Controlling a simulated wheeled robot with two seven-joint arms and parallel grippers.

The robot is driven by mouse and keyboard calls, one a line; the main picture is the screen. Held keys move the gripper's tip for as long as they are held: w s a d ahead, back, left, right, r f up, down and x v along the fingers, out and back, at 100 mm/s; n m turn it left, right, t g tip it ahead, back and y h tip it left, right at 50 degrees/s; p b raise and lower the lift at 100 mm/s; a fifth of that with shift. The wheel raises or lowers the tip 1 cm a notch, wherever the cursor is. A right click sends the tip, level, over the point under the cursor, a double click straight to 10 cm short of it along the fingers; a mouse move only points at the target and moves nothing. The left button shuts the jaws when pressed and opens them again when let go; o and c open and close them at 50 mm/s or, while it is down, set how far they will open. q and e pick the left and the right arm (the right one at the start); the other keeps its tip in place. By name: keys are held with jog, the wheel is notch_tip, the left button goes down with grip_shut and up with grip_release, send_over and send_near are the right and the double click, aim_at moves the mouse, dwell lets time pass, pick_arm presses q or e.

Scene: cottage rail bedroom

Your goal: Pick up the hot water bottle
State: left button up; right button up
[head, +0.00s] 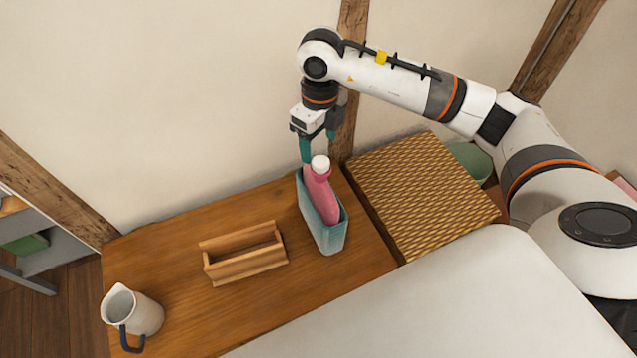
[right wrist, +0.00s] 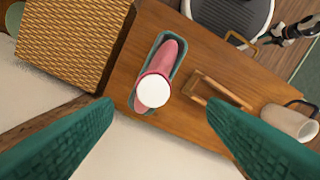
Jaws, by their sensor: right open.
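The hot water bottle (head: 319,190) is pink with a white cap. It stands in a narrow teal holder (head: 331,237) on the wooden table, leaning a little. In the right wrist view the bottle (right wrist: 168,60) shows from above, its white cap toward the camera, inside the teal holder (right wrist: 137,91). My right gripper (head: 319,152) points down just above and behind the bottle's cap. Its green fingers are wide apart with nothing between them, and in the right wrist view the bottle lies between and beyond them. My left gripper is not in view.
A small wooden open box (head: 243,262) sits left of the holder. A white jug (head: 134,312) with a dark handle stands at the table's (head: 180,250) front left. A woven-topped box (head: 420,190) is close on the right. The wall is behind; a white surface (head: 440,305) is in front.

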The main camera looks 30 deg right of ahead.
aim_at(320, 163)
jog(key=f, duration=0.3)
jog(key=shift+s+f, duration=0.1)
jog(key=shift+s, duration=0.15)
notch_tip(320, 163, down, 2)
jog(key=shift+f+p, duration=0.15)
jog(key=shift+p, duration=0.15)
jog(key=shift+w+d+f, duration=0.1)
jog(key=shift+w+f, duration=0.05)
jog(key=shift+f, duration=0.45)
jog(key=f, duration=0.4)
jog(key=shift+w+d+f+p, duration=0.15)
jog(key=shift+w+f+p, duration=0.05)
jog(key=shift+p, duration=0.15)
jog(key=shift+f, duration=0.2)
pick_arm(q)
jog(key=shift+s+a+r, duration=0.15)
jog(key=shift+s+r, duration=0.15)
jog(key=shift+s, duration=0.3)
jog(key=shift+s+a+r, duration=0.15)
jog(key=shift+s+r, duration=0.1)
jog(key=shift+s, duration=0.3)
pick_arm(e)
jog(key=shift+c, duration=1)
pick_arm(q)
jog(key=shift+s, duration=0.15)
pick_arm(e)
grip_shut()
jog(key=shift+r, duration=0.1)
